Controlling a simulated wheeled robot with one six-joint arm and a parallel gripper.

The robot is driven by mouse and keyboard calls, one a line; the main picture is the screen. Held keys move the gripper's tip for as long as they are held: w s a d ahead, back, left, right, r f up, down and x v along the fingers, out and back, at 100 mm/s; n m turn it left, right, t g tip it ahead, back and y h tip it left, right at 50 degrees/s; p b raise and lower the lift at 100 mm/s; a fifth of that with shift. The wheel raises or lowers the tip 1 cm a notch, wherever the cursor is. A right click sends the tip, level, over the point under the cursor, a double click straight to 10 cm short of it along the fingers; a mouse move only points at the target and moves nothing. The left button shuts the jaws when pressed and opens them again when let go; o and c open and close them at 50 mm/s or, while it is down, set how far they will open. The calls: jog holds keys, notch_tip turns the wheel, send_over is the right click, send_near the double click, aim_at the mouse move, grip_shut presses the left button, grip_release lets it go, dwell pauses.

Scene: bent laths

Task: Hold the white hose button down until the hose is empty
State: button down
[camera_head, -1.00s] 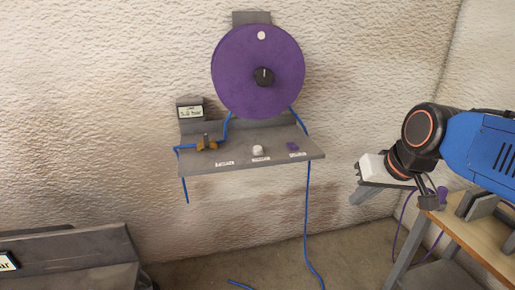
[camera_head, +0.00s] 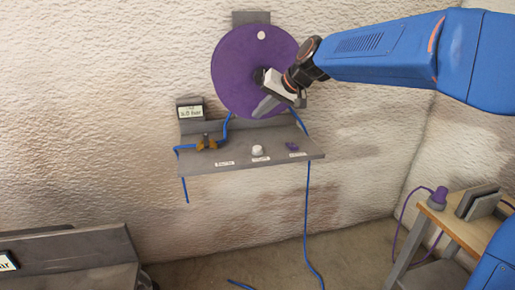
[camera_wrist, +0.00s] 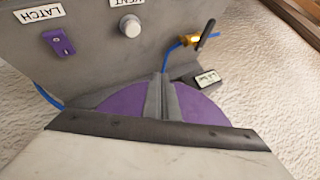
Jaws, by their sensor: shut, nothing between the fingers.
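The white button (camera_head: 257,150) stands on the grey wall shelf (camera_head: 225,166), in the middle of its row. In the wrist view the white button (camera_wrist: 130,25) sits beside an upside-down label reading VENT. My gripper (camera_head: 264,107) is above the shelf, in front of the purple disc (camera_head: 235,65). Its fingers (camera_wrist: 163,92) are shut with nothing between them and apart from the button. The blue hose (camera_head: 307,220) runs from the shelf down to the floor. A small display (camera_head: 190,112) stands at the shelf's back left; its reading is too small to tell.
A brass valve (camera_head: 206,143) with a dark lever sits left of the button. A purple switch (camera_wrist: 60,42), labelled LATCH, sits on the other side. A wooden table (camera_head: 450,222) with a purple-topped object (camera_head: 439,197) stands at right. A grey bench (camera_head: 75,250) is at lower left.

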aim_at(260, 148)
jog(key=shift+f, duration=0.15)
jog(key=shift+f, duration=4.25)
